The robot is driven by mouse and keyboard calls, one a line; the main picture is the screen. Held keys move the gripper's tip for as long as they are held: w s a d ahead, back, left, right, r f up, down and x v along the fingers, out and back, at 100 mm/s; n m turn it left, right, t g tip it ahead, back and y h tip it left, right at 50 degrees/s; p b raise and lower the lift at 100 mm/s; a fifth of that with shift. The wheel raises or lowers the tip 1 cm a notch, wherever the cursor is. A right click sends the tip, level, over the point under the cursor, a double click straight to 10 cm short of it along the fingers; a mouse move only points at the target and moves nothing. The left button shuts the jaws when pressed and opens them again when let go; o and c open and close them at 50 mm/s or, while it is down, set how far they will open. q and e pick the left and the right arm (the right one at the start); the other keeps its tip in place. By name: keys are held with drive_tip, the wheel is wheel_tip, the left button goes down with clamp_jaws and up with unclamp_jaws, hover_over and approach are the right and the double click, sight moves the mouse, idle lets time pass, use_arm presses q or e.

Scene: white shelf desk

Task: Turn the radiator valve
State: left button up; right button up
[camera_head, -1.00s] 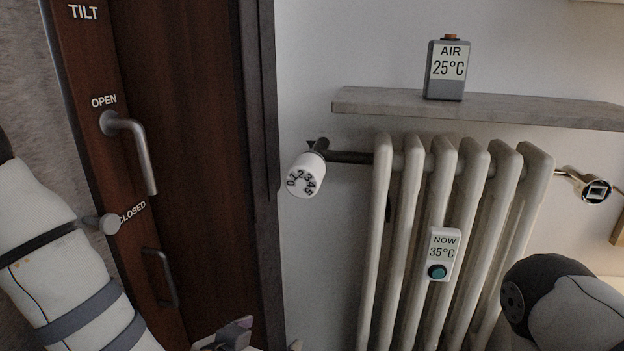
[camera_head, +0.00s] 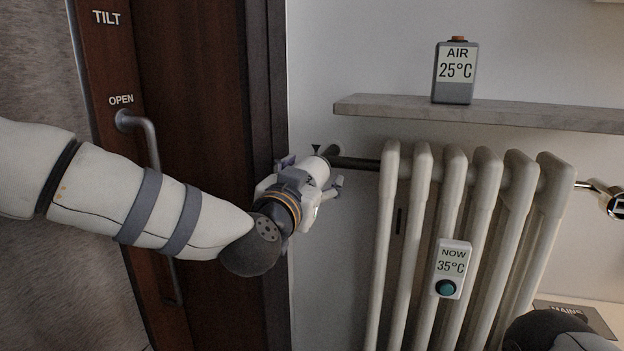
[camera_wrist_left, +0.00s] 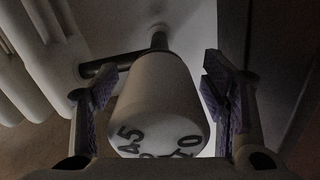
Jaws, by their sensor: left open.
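The white radiator valve knob (camera_head: 317,168) sits on the pipe at the radiator's upper left, mostly hidden behind my left gripper in the head view. My left gripper (camera_head: 312,176) is open, with one finger on each side of the knob. In the left wrist view the knob (camera_wrist_left: 158,105) stands between the open fingers (camera_wrist_left: 160,95), with gaps visible on both sides. Its numbered face, partly cut off, shows a 5 and a 0. The radiator (camera_head: 455,210) is cream with several columns. My right gripper is not in view.
A display reading NOW 35°C (camera_head: 452,268) hangs on the radiator. A grey shelf (camera_head: 540,115) above holds a box reading AIR 25°C (camera_head: 455,72). The brown window frame (camera_head: 205,120) with its handle (camera_head: 145,135) stands left, behind my left arm. A MAINS plate (camera_head: 570,318) lies lower right.

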use_arm(q)
drive_tip(key=shift+w+d, duration=0.1)
drive_tip(key=shift+w, duration=0.1)
drive_tip(key=c, duration=1.1)
drive_tip(key=shift+c, duration=0.2)
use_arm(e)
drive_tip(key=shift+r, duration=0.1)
use_arm(q)
drive_tip(key=n, duration=0.1)
drive_tip(key=n+p, duration=0.1)
drive_tip(key=n, duration=0.1)
drive_tip(key=shift+s+r, duration=0.1)
drive_tip(key=shift+r, duration=0.1)
drive_tip(key=n, duration=0.3)
drive_tip(key=shift+d+p, duration=0.1)
drive_tip(key=shift+p, duration=0.25)
drive_tip(key=shift+f+n, duration=0.1)
drive_tip(key=shift+n, duration=1.1)
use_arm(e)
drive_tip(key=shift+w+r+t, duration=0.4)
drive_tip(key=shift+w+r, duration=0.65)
use_arm(q)
drive_tip(key=shift+d+n, duration=0.1)
drive_tip(key=shift+n, duration=0.2)
